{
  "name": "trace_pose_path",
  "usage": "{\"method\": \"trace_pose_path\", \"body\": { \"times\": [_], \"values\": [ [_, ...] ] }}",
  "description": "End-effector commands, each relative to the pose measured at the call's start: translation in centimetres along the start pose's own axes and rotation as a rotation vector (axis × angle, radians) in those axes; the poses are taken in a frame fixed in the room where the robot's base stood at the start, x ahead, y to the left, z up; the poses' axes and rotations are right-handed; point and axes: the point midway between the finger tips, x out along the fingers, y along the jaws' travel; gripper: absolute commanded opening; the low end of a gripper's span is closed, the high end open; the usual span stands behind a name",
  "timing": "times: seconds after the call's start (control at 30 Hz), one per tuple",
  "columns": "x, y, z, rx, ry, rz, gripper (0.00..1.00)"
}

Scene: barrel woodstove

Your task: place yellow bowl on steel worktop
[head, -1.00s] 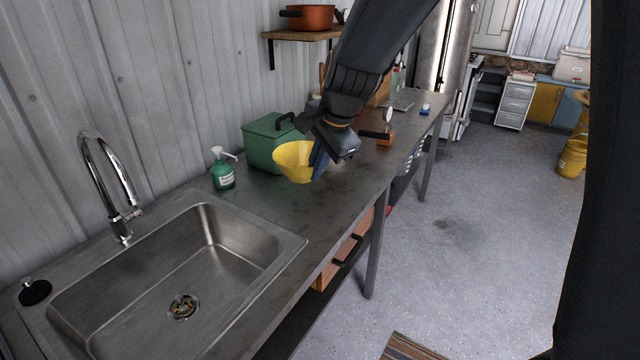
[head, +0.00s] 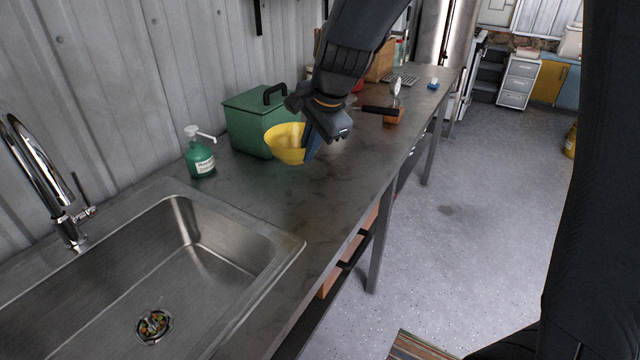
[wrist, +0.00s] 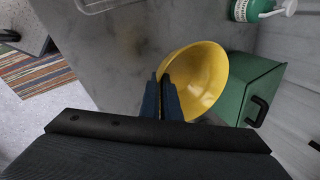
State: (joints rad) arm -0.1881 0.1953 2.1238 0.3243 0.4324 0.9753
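The yellow bowl (head: 283,145) is in front of the green box over the steel worktop (head: 290,200). My gripper (head: 311,150) is at the bowl's right side, its blue fingers pointing down. In the wrist view the fingers (wrist: 163,98) straddle the near wall of the bowl (wrist: 207,85), closed on its rim. The bowl looks empty and opens upward, slightly tilted. I cannot tell whether its base touches the worktop. Part of its right side is hidden behind the fingers.
The green box (head: 245,125) with a black handle stands close behind the bowl. A green soap bottle (head: 200,160) is to the left, beside the sink (head: 180,270). An orange-based tool (head: 394,115) lies farther right. The worktop before the bowl is clear.

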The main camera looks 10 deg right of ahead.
Motion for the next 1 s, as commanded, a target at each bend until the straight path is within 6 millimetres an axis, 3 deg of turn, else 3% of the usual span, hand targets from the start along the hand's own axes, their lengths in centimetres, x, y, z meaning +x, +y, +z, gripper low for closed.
{"method": "trace_pose_path", "body": {
  "times": [0.4, 0.8, 1.0],
  "values": [
    [5.4, 2.4, -0.1, 0.001, -0.001, 0.003, 0.0],
    [9.4, 4.1, -0.1, 0.001, 0.0, 0.0, 0.0],
    [9.7, 4.2, -0.1, -0.001, 0.0, -0.001, 0.0]
  ]
}}
